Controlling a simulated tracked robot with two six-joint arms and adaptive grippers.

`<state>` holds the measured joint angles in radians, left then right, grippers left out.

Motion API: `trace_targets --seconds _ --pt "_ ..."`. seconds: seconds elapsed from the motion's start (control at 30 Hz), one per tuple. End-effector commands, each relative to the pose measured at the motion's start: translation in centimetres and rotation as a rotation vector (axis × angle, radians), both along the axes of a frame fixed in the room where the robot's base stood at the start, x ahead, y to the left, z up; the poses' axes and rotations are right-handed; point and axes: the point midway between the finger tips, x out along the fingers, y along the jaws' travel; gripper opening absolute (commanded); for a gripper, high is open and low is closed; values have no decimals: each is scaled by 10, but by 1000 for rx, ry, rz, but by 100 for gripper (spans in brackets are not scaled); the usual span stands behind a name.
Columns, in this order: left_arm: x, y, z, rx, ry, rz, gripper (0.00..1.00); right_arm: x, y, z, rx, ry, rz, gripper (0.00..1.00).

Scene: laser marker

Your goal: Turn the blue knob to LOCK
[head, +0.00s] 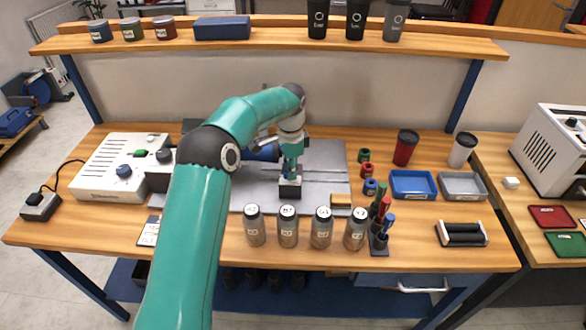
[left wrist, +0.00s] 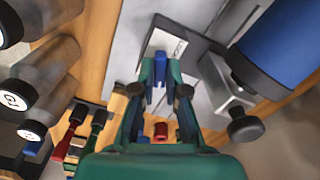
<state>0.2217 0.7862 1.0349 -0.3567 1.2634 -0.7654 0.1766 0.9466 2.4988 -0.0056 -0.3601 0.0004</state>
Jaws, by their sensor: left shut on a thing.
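My left gripper (head: 290,178) is over a dark block (head: 290,192) on the grey plate of the marker in the head view. In the left wrist view my left gripper (left wrist: 160,88) is shut on a small upright blue knob (left wrist: 159,66). A white label (left wrist: 170,42) lies just beyond the knob; its dark lettering is too blurred to read surely. The fingers hide the knob in the head view, so its exact angle is unclear. My right gripper is not in view.
A blue cylinder (left wrist: 285,45) and a dark round handle (left wrist: 245,129) are close to the gripper. Several lidded bottles (head: 288,228) line the plate's front.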

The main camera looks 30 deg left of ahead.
Motion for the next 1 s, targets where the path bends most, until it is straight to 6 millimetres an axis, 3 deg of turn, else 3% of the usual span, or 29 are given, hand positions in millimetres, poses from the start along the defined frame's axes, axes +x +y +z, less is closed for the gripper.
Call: trace_targets --seconds 1.0 --pt "2 6 4 4 -17 955 0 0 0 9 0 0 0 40"
